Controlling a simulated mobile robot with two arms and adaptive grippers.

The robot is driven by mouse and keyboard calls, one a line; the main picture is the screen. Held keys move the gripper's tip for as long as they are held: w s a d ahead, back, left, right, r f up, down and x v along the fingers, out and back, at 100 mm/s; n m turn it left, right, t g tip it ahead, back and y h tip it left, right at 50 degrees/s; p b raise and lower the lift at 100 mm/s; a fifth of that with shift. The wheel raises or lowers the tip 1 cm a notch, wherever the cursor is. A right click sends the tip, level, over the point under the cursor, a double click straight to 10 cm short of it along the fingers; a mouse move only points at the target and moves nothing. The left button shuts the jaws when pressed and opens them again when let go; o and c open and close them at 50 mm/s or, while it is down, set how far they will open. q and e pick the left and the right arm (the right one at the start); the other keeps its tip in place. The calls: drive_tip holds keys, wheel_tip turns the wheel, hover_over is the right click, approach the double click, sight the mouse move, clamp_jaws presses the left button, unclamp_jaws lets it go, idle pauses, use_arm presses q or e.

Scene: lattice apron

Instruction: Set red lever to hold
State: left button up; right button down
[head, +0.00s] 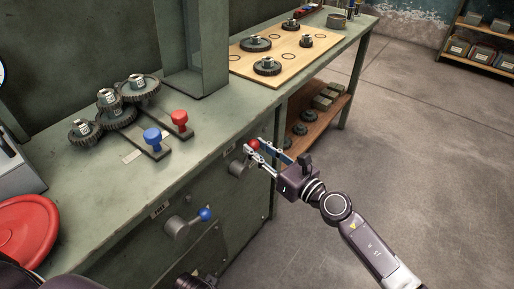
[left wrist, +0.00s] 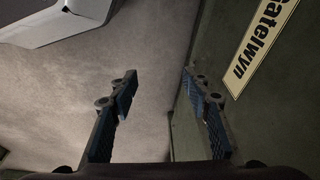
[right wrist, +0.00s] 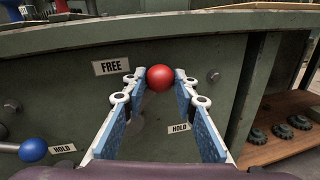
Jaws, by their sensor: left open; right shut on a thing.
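The red lever's ball knob (head: 254,144) is on the bench's front face, up and right of its round pivot (head: 237,168). In the right wrist view the red knob (right wrist: 160,78) sits between my right gripper's (right wrist: 157,80) fingertips, which are shut on it. A FREE label (right wrist: 112,66) is to its upper left and a HOLD label (right wrist: 179,128) lies below and right of it. The lever's arm is mostly hidden by the fingers. My left gripper (left wrist: 160,82) is open and empty, with a lettered plate (left wrist: 262,45) nearby.
A blue-knobbed lever (head: 204,214) is on the same front face, its knob beside another HOLD label (right wrist: 61,149). On the bench top stand red (head: 180,119) and blue (head: 152,137) handles, gears (head: 117,115) and a wooden board (head: 285,53). The floor (head: 400,130) to the right is clear.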

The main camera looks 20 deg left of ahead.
use_arm(q)
drive_tip(key=s+f+p, duration=0.3)
drive_tip(key=s+f, duration=0.2)
drive_tip(key=f, duration=0.5)
drive_tip(key=shift+s+a+f+g, duration=0.2)
drive_tip(key=shift+s+a+g, duration=0.1)
drive_tip(key=shift+s+g, duration=0.1)
use_arm(e)
wheel_tip(320, 180, down, 9)
drive_tip(key=w+m+g, duration=0.2)
drive_tip(key=m+g, duration=0.1)
drive_tip(key=m, duration=0.9)
drive_tip(key=shift+w+d+r+h, duration=0.2)
drive_tip(key=shift+d+h, duration=0.1)
drive_tip(key=shift+d, duration=0.15)
use_arm(q)
drive_tip(key=shift+w+r, duration=0.1)
use_arm(e)
drive_tip(key=c, duration=1.5)
unclamp_jaws()
drive_tip(key=shift+c, duration=0.2)
drive_tip(key=v, duration=1.2)
